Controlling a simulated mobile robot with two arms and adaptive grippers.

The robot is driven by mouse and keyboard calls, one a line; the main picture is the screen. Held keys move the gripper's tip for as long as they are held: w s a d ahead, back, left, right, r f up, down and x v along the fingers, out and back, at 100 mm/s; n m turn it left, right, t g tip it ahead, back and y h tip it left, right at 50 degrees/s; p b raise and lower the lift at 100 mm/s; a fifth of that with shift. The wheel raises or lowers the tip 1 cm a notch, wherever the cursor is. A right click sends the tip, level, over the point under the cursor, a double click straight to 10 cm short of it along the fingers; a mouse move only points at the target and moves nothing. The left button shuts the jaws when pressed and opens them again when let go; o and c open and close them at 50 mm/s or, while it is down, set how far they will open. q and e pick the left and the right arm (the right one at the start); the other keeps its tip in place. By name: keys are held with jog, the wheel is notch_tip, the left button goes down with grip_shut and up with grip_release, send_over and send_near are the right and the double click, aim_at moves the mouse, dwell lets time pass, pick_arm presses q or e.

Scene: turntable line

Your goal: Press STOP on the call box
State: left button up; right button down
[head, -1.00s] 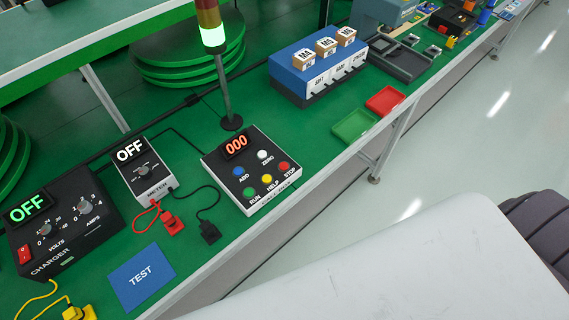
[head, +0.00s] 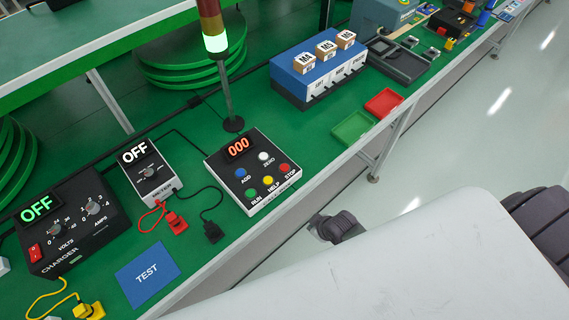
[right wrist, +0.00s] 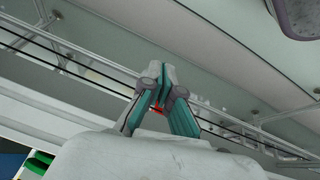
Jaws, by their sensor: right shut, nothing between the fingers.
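The call box (head: 215,168) stands on the green bench in the head view, with a red 000 display. Its red STOP button (head: 285,168) is at the right end of the front row, clear to view, beside the yellow HELP and green RUN buttons. My right gripper (head: 322,224) shows as a small dark shape past the bench's front edge, apart from the call box. In the right wrist view the fingers of the right gripper (right wrist: 162,72) are shut and empty. The call box cannot be made out there. My left gripper is not in view.
A light tower (head: 217,45) lit green stands behind the call box. A meter (head: 150,172) and charger (head: 65,222) with cables lie to its left. Green and red trays (head: 352,127) lie to its right. The bench's front edge runs between my right gripper and the box.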

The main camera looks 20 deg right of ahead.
jog(key=w+a+r, duration=0.1)
jog(key=w+r, duration=0.1)
jog(key=r, duration=0.1)
jog(key=w+r+n, duration=0.1)
jog(key=r, duration=0.3)
jog(key=w+a+r+n+t+y+p, duration=0.1)
jog(key=w+r, duration=0.1)
jog(key=r, duration=0.2)
jog(key=shift+w+a, duration=0.3)
jog(key=shift+a, duration=0.05)
notch_tip(320, 180, up, 16)
jog(key=n+t+y+p, duration=0.2)
jog(key=n+y, duration=0.1)
jog(key=n, duration=0.4)
send_over(286, 168)
jog(key=shift+s, duration=0.1)
jog(key=shift+f+b, duration=0.1)
jog(key=shift+b, duration=0.25)
notch_tip(286, 168, down, 7)
jog(key=b, duration=0.7)
jog(key=shift+f, duration=0.2)
jog(key=shift+f+b, duration=0.4)
jog(key=shift+f, duration=0.25)
jog(key=shift+f, duration=0.1)
jog(key=shift+f, duration=0.3)
